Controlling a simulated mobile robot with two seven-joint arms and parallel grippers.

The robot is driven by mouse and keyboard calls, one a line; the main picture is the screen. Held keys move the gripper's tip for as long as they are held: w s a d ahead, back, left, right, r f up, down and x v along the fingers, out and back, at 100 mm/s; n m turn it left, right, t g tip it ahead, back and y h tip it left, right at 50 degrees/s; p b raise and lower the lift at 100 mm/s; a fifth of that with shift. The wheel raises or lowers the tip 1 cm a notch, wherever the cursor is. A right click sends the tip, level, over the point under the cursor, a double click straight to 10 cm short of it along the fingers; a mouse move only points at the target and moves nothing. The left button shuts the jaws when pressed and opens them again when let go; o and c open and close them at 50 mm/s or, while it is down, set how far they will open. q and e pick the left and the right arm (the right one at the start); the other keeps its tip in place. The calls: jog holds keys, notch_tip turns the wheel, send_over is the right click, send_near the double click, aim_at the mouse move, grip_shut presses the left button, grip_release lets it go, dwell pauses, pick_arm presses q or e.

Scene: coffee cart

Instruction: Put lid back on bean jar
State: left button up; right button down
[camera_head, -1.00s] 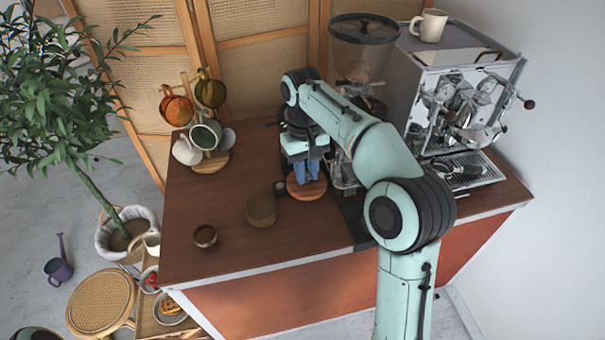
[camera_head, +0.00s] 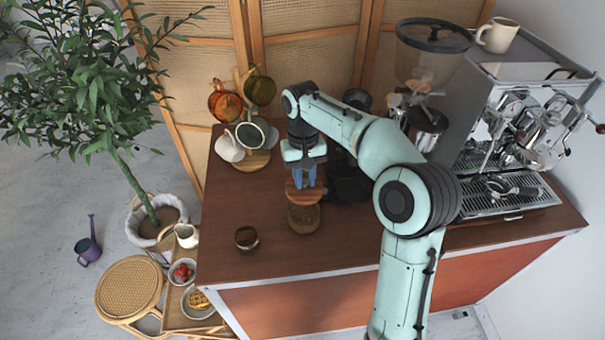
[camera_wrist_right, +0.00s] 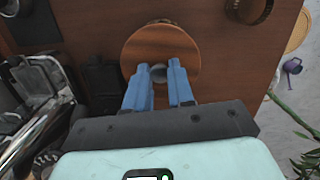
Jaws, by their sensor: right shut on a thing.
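The bean jar (camera_head: 304,220) is a short brown cylinder on the counter, open at the top, with dark contents showing. The lid (camera_head: 294,197) is a round reddish wooden disc. My right gripper (camera_head: 306,183), with blue fingers, is shut on the lid's small knob. It holds the lid just behind the jar in the head view, overlapping the jar's far rim; I cannot tell the exact height. In the right wrist view the lid (camera_wrist_right: 160,40) lies beneath the blue fingertips (camera_wrist_right: 159,66), with the grey knob between them. The lid hides most of the jar there. My left gripper is not in view.
A small brown cup (camera_head: 246,238) stands left of the jar. A mug tree (camera_head: 253,160) with cups is at the back left. The grinder (camera_head: 423,65) and espresso machine (camera_head: 520,110) stand on the right. The counter's front (camera_head: 330,252) is clear.

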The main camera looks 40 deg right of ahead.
aim_at(304, 191)
notch_tip(304, 191, down, 4)
jog(key=shift+r+b, duration=0.2)
jog(key=shift+b, duration=0.6)
jog(key=shift+s+f, duration=0.1)
jog(key=shift+f, duration=0.8)
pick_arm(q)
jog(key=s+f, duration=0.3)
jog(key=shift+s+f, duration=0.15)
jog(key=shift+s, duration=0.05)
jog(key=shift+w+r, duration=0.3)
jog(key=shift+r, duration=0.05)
pick_arm(e)
jog(key=shift+f, duration=0.15)
dwell(0.4)
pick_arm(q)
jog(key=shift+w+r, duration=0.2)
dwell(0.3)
